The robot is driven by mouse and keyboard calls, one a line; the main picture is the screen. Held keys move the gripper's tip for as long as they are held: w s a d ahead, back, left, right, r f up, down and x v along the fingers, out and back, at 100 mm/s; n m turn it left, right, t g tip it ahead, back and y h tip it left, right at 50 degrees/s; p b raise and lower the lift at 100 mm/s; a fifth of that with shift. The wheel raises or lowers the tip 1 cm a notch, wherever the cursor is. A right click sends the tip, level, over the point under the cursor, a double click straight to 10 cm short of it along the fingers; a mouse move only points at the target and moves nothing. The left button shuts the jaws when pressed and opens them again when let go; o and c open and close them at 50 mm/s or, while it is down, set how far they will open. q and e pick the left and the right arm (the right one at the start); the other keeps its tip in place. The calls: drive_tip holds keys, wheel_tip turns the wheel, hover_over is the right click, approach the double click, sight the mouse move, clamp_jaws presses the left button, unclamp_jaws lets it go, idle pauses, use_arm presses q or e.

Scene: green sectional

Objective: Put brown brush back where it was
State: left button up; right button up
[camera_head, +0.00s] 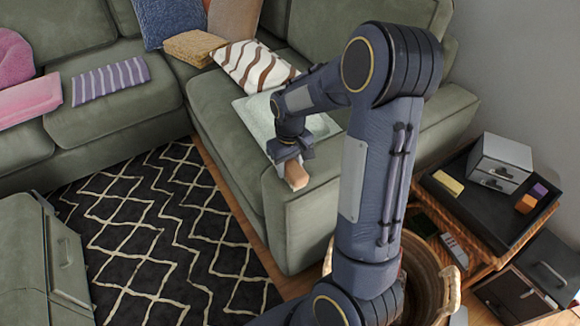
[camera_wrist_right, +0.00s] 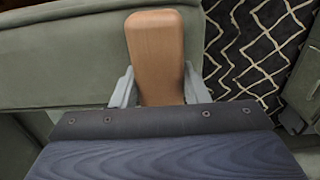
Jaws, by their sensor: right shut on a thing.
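The brown brush (camera_head: 297,174) is in my right gripper (camera_head: 290,160), over the front end of the green sofa seat in the head view. In the right wrist view the brush (camera_wrist_right: 156,52) is a smooth wooden block with rounded corners, standing out between the two grey fingers of my right gripper (camera_wrist_right: 160,88). The fingers are shut on its sides. The lower end of the brush is hidden behind the gripper body. My left gripper is in neither view.
The green sectional (camera_head: 225,115) holds a striped pillow (camera_head: 254,66) and a folded pale cloth. A patterned rug (camera_head: 150,230) covers the floor. At the right, a side table has a black tray (camera_head: 470,205) with small boxes. A wicker basket (camera_head: 425,275) stands beside my right arm.

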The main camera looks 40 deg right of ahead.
drive_tip(key=shift+f, duration=0.2)
drive_tip(key=o, duration=0.9)
drive_tip(key=shift+o, duration=0.2)
